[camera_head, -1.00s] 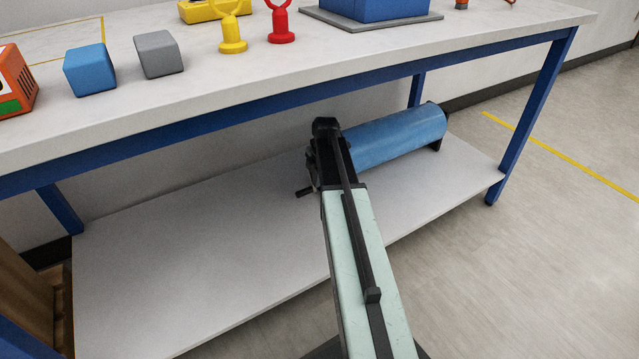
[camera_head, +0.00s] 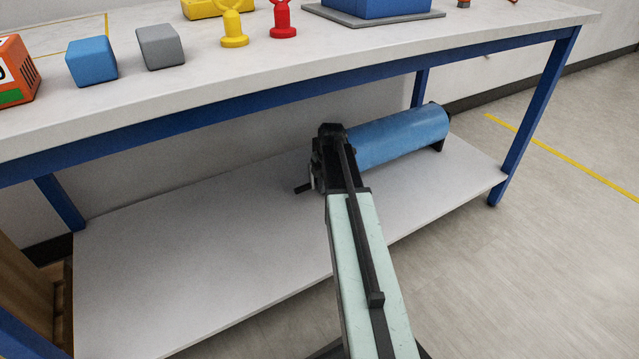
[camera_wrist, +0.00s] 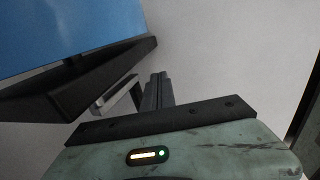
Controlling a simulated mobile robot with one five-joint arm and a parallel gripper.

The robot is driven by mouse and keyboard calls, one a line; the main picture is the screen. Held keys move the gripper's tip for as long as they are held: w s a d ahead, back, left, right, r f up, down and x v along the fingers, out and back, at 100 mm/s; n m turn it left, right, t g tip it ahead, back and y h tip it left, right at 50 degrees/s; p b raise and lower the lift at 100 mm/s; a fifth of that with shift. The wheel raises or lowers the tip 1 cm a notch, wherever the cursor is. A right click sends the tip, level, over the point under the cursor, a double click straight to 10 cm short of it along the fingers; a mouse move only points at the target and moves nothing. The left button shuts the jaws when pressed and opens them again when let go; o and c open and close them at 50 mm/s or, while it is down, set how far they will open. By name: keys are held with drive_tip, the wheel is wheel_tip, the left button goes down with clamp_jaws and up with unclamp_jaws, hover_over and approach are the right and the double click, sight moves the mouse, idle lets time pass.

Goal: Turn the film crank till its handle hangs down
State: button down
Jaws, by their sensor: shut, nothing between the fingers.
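The blue film roll (camera_head: 398,137) lies on the lower shelf in the head view, with dark end supports. The crank's dark handle (camera_head: 301,189) sticks out to the left, low at the roll's left end; my arm and wrist hide most of the crank. In the wrist view the blue roll (camera_wrist: 65,28) fills the upper left above a dark support (camera_wrist: 80,78). A grey metal bar (camera_wrist: 113,96), apparently the crank arm, lies just left of my gripper (camera_wrist: 158,78). My gripper is shut and empty; I cannot tell whether it touches the bar.
The lower shelf (camera_head: 190,260) is clear to the left. The tabletop (camera_head: 300,65) overhangs it, with a blue leg (camera_head: 535,115) at the right. Blue and grey blocks (camera_head: 161,47) and red and yellow pieces (camera_head: 234,30) stand on top.

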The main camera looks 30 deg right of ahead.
drive_tip(key=s+r+p, duration=0.5)
drive_tip(key=r+p, duration=0.4)
drive_tip(key=w+a+r+p, duration=0.2)
drive_tip(key=w+a, duration=0.1)
drive_tip(key=a, duration=0.3)
drive_tip(key=b+x, duration=1.1)
drive_tip(key=b, duration=0.1)
drive_tip(key=shift+d+f, duration=0.25)
drive_tip(key=shift+f, duration=0.15)
drive_tip(key=w, duration=0.3)
drive_tip(key=shift+w, duration=0.3)
drive_tip(key=shift+f, duration=0.1)
